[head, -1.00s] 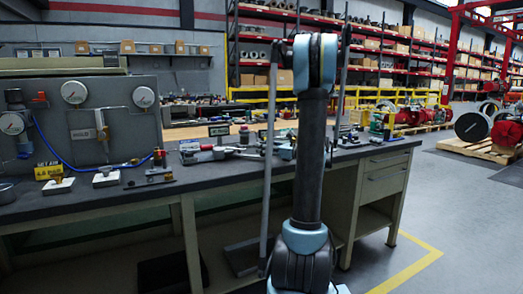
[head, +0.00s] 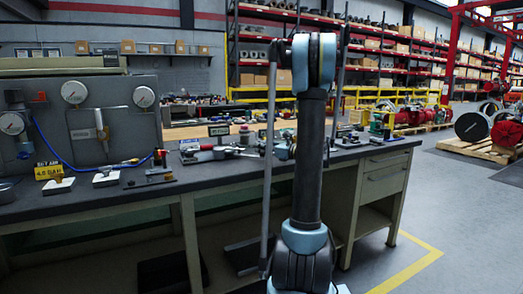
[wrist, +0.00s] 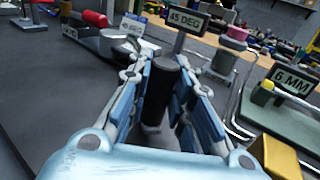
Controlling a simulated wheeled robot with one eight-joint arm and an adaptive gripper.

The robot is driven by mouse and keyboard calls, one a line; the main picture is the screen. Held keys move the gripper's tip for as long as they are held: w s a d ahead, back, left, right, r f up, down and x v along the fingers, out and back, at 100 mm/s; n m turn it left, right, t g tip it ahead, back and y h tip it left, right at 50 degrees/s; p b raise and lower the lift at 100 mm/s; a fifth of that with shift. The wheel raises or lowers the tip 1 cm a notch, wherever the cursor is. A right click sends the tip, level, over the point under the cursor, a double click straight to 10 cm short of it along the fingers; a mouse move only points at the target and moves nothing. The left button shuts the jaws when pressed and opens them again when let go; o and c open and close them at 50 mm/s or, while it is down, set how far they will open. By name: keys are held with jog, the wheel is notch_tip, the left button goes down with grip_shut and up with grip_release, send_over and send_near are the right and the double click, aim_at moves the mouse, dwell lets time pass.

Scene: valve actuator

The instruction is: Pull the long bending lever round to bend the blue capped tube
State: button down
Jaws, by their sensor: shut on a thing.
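In the wrist view my gripper (wrist: 160,75) is shut on a dark upright cylindrical grip (wrist: 158,95), with a finger on each side. The grip looks like the bending lever's handle, but the lever below it is hidden by the fingers. A metal bender part (wrist: 115,43) with a red piece (wrist: 95,18) lies beyond, at the upper left, beside a 45 DEG sign (wrist: 188,20). In the head view the bender (head: 222,152) with its red part is on the bench. I cannot make out the blue capped tube for sure.
A 6 MM sign (wrist: 293,82) and a bent metal rod stand close on the right in the wrist view. A yellow block (wrist: 275,155) is near my gripper. In the head view a gauge panel (head: 85,125) stands at the left of the bench (head: 110,205).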

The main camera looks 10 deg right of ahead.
jog(key=shift+s+a, duration=0.1)
jog(key=shift+s, duration=0.1)
jog(key=c, duration=1.4)
grip_release()
jog(key=v, duration=1.2)
jog(key=shift+f, duration=0.1)
